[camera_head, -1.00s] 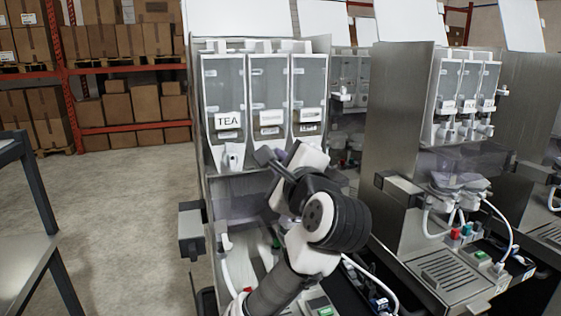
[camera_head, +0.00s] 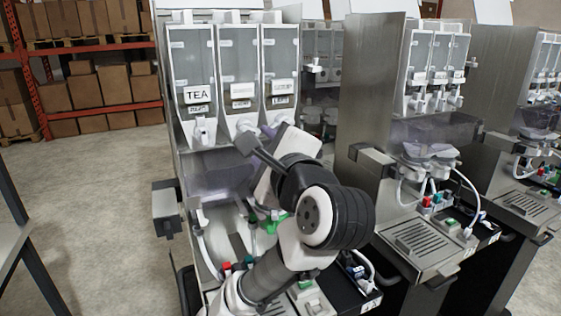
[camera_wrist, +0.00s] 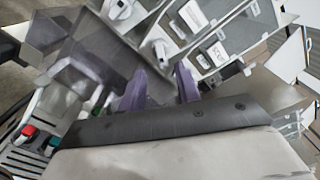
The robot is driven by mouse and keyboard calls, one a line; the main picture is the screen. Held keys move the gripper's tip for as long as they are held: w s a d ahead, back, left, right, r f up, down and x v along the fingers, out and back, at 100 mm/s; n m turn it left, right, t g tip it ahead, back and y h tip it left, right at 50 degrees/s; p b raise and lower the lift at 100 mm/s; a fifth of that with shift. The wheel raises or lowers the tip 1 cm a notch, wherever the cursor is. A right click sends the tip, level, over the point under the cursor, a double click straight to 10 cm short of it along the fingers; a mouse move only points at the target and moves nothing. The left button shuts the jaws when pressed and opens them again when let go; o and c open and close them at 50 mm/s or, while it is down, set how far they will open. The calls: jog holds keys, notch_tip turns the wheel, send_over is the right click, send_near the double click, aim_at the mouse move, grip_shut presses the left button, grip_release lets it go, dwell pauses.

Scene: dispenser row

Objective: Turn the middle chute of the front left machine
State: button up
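The front left machine (camera_head: 181,165) has three clear canisters side by side, the left one labelled TEA. The white middle chute (camera_head: 240,124) sits under the middle canister, its lower part close to my dark gripper body in the head view. A white chute, apparently the middle one, shows in the wrist view (camera_wrist: 160,46), ahead of my fingers. My gripper (camera_wrist: 161,88) has its two purple fingers apart with nothing visible between them. The fingertips are just below the chutes, apparently not touching. The right chute is mostly hidden behind my gripper in the head view.
The TEA chute (camera_head: 204,132) is just left of the middle one. A grey box (camera_head: 166,207) juts from the machine's left side. A second machine (camera_head: 376,110) stands close on the right. Open floor (camera_head: 95,190) lies to the left.

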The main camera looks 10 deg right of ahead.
jog(key=b+v, duration=0.2)
jog(key=v, duration=0.6)
dwell(0.4)
jog(key=shift+s+r, duration=0.1)
dwell(0.4)
